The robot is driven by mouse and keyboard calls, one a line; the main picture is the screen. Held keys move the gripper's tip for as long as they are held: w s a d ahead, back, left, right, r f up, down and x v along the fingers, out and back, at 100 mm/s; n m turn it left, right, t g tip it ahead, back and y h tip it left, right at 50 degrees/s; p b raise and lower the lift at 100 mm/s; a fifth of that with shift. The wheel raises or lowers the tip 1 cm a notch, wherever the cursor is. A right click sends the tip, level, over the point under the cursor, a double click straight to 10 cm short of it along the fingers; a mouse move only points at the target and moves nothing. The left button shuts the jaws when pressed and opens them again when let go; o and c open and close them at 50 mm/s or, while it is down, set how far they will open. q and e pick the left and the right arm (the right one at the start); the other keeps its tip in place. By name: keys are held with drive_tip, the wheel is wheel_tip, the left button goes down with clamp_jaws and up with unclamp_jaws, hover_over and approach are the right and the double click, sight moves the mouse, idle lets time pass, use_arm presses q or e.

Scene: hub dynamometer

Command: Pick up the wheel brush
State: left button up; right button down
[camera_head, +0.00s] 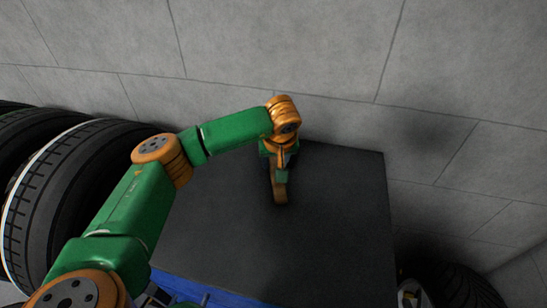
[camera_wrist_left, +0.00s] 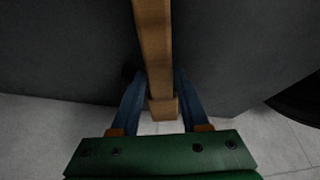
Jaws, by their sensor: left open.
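The wheel brush shows in the head view as a brown wooden piece (camera_head: 280,192) on the dark tabletop (camera_head: 335,200), just below my left gripper (camera_head: 281,172). In the left wrist view its wooden handle (camera_wrist_left: 153,40) runs from the top edge down to a thicker block end. My left gripper (camera_wrist_left: 158,82) is open, with one blue finger on each side of the handle. Small gaps seem to show between fingers and wood. The bristles cannot be made out. My right gripper is not in view.
Large black tyres (camera_head: 65,180) stand left of the table, and another dark tyre (camera_head: 460,285) is at the lower right. A grey panelled surface (camera_head: 330,50) lies beyond the table. The rest of the tabletop looks bare.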

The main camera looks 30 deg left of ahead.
use_arm(q)
drive_tip(key=shift+s+d+r, duration=0.1)
drive_tip(key=shift+s, duration=0.05)
drive_tip(key=shift+f, duration=0.3)
idle(0.3)
drive_tip(key=shift+r, duration=0.1)
clamp_jaws()
